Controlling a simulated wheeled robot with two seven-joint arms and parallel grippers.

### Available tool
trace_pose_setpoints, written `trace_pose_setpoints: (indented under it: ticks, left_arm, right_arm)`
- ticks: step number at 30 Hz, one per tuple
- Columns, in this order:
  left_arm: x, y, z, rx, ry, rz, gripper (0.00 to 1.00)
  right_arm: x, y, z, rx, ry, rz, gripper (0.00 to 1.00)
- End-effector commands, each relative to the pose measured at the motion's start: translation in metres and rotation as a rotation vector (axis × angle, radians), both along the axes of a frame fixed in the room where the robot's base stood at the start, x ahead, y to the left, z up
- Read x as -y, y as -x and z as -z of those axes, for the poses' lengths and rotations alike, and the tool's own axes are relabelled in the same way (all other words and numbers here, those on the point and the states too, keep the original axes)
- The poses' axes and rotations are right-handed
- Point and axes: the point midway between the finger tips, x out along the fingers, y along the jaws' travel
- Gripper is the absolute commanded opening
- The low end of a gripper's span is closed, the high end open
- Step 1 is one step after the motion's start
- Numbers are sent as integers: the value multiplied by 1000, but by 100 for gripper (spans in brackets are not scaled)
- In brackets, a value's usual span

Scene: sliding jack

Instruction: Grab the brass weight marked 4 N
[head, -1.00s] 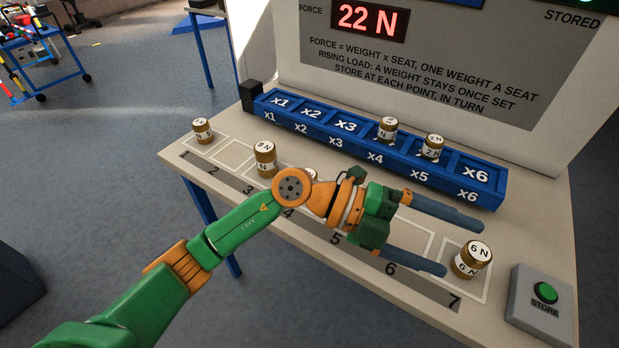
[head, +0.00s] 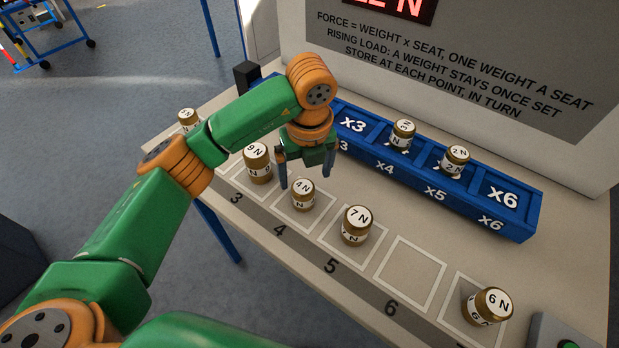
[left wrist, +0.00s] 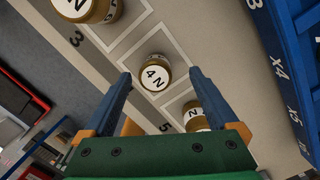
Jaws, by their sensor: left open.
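The brass weight marked 4 N (head: 303,196) stands upright in the outlined square above number 4 on the table. It also shows in the left wrist view (left wrist: 154,77), beyond and between the fingertips. My left gripper (head: 305,172) is open and points down, just behind and above the 4 N weight in the head view. In the left wrist view its two blue fingers (left wrist: 160,84) are spread wide with nothing between them. My right gripper is not in view.
A 9 N weight (head: 257,163) stands left of the 4 N weight and a 7 N weight (head: 356,226) right of it. A 6 N weight (head: 487,306) is farther right; square 6 is empty. The blue seat rail (head: 490,222) behind holds two weights.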

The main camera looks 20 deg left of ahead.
Motion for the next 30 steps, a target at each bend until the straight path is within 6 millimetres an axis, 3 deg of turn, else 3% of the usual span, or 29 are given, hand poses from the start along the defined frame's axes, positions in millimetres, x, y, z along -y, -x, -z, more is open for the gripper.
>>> trace_pose_setpoints:
  ticks: [5,9,16,26,27,30]
  left_arm:
    - [-3,-4,28,-8,1,0,93]
    - [-4,-7,52,-4,1,2,93]
    - [-4,-7,57,-1,3,3,93]
    - [-4,-7,56,0,3,3,4]
    - [-4,-7,56,0,3,3,0]
    - [-3,-8,56,1,4,3,0]
  right_arm:
    - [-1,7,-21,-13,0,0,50]
    - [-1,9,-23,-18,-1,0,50]
    - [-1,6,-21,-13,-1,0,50]
    - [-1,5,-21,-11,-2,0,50]
    - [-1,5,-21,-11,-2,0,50]
    - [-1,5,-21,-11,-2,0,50]
